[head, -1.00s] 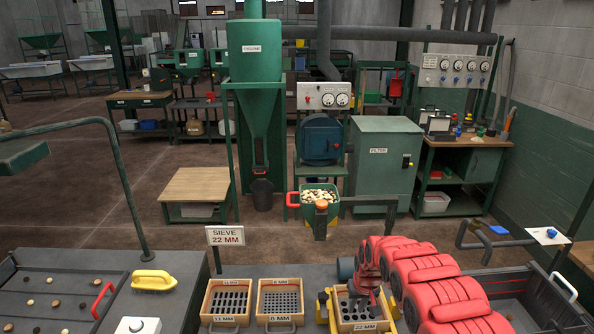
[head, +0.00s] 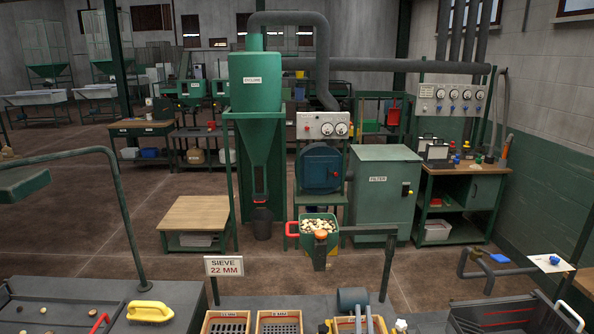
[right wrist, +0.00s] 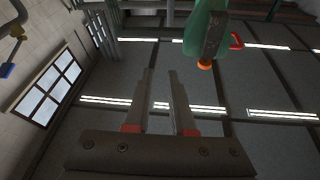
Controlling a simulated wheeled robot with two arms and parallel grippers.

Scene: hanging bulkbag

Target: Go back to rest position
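My left gripper is not in the head view.
A green bucket of pale pieces (head: 318,224) hangs beyond the bench. Two more sieve boxes, left (head: 225,326) and middle (head: 278,326), line the front edge. A yellow-handled brush (head: 150,312) lies at left and a dark crate (head: 510,312) stands at right.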

